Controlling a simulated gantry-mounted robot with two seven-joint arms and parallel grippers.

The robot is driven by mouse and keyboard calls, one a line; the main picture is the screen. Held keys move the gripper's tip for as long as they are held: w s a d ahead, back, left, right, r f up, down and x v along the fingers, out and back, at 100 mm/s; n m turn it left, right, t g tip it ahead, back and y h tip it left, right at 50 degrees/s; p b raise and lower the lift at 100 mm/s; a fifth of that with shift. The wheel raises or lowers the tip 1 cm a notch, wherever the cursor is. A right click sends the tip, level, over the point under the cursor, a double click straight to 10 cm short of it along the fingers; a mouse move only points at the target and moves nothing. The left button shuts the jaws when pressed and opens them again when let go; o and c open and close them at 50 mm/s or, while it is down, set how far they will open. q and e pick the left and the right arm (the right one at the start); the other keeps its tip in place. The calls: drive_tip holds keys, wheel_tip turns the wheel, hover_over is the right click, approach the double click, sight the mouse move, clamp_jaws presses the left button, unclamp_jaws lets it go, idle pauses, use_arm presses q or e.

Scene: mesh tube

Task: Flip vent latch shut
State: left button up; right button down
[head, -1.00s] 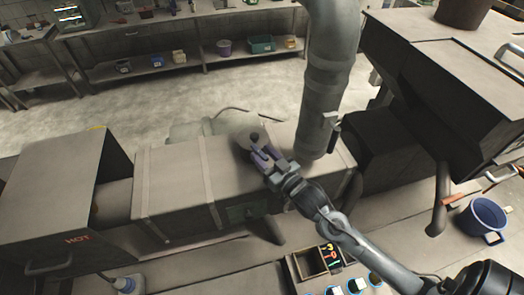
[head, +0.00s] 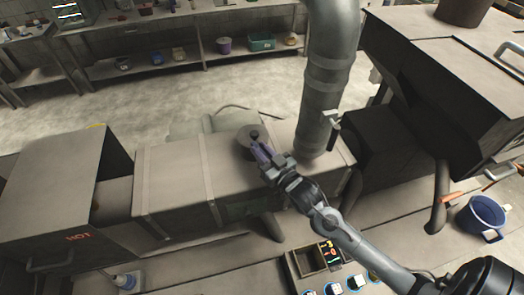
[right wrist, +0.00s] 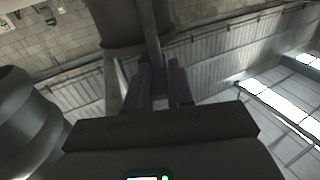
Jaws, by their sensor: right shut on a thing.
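My right gripper (head: 260,151) is at the top of the long metal box, its purple fingers beside a round dark vent cap (head: 246,142). In the right wrist view the gripper (right wrist: 163,78) has its two fingers on either side of a dark bar (right wrist: 151,35), the latch lever, and is shut on it. The bar runs up to a dark rounded body (right wrist: 128,22), apparently the cap. The fingers hide part of the bar. My left gripper is out of view.
A thick vertical pipe (head: 328,85) with a side handle (head: 333,130) stands right of the gripper. A box marked HOT (head: 60,200) is at the left. A blue bucket (head: 483,216) is at the right. A small open tray (head: 308,259) lies in front.

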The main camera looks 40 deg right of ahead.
drive_tip(key=m+h, duration=0.2)
drive_tip(key=h, duration=0.1)
drive_tip(key=shift+w+a+r+g, duration=0.1)
drive_tip(key=shift+a+g, duration=0.1)
drive_tip(key=shift+g, duration=0.1)
drive_tip(key=shift+m+g+h+p, duration=0.65)
drive_tip(key=shift+m+h, duration=0.55)
drive_tip(key=shift+h, duration=0.6)
drive_tip(key=c, duration=1.1)
unclamp_jaws()
drive_tip(key=b+v, duration=0.3)
drive_tip(key=v, duration=0.8)
